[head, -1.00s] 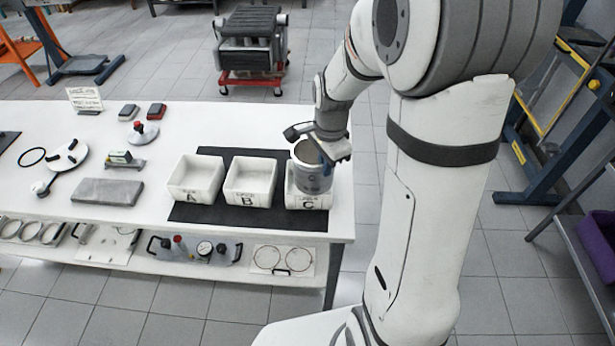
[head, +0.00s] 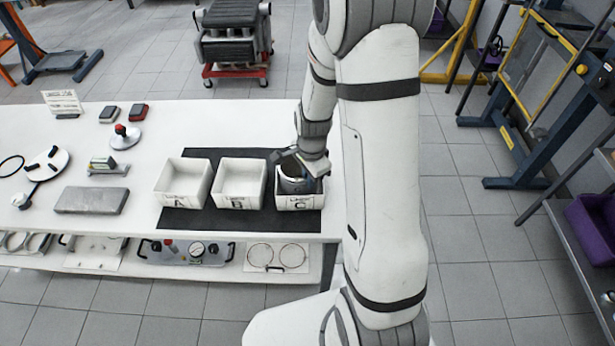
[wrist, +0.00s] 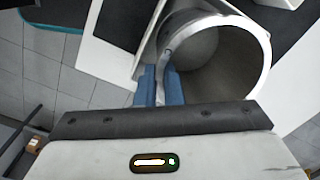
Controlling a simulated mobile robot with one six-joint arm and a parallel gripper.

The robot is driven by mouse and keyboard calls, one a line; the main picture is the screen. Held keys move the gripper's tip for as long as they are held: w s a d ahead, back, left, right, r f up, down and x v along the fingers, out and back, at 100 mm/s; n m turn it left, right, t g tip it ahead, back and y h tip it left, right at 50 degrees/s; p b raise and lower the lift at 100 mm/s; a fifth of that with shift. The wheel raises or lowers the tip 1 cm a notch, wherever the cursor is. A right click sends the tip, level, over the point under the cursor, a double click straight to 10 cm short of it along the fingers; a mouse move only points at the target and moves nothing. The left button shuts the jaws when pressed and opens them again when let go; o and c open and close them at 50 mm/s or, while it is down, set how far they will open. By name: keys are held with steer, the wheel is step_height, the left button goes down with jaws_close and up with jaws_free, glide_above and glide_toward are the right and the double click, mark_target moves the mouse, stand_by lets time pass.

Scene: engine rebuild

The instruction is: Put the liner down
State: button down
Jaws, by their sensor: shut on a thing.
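The liner is a grey metal cylinder, open at the top. In the head view the liner (head: 295,184) sits low inside bin C (head: 299,202), the rightmost of three white bins, with its lower part hidden by the bin wall. In the wrist view the liner (wrist: 225,62) shows its round rim and hollow inside. My gripper (wrist: 162,84) has its blue fingers shut on the liner's wall, one finger on each side of the rim. In the head view my gripper (head: 315,168) is over bin C. Whether the liner touches the bin floor is hidden.
Bins A (head: 183,184) and B (head: 239,184) look empty and stand left of bin C on a black mat (head: 196,219). The table (head: 140,213) ends close to the right of bin C. Several tools lie farther left. A lower shelf holds rings and a gauge panel (head: 192,250).

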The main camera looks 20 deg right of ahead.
steer(key=shift+f, duration=0.1)
steer(key=c, duration=1.6)
jaws_free()
steer(key=shift+s, duration=0.1)
steer(key=shift+o, duration=0.2)
step_height(320, 180, up, 12)
steer(key=s+a+r+n+t, duration=0.1)
steer(key=s+r+n, duration=0.4)
steer(key=s+n, duration=0.2)
steer(key=s+a+r+n+t, duration=0.1)
steer(key=s+r+n+t, duration=0.1)
steer(key=s+r+n, duration=0.4)
steer(key=s+n, duration=0.2)
steer(key=s, duration=0.1)
steer(key=shift+s+b, duration=0.3)
steer(key=shift+b, duration=0.1)
